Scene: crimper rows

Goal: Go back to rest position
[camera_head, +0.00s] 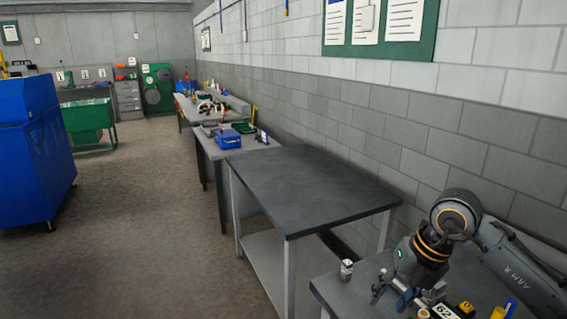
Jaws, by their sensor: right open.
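My right arm comes in from the right edge. Its gripper (396,291) hangs low over the near workbench (343,302) at the bottom right, with its fingers spread and nothing seen between them. A small white and dark cylinder (346,270) stands upright on that bench, left of the gripper and apart from it. My left gripper does not show.
A dark, empty-topped table (305,185) stands just beyond the bench. A small yellow item (467,307) and a numbered tag (444,312) lie near my right gripper. A grey block wall (400,140) runs along the right. A blue cabinet (35,150) stands left; the floor (150,220) between is clear.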

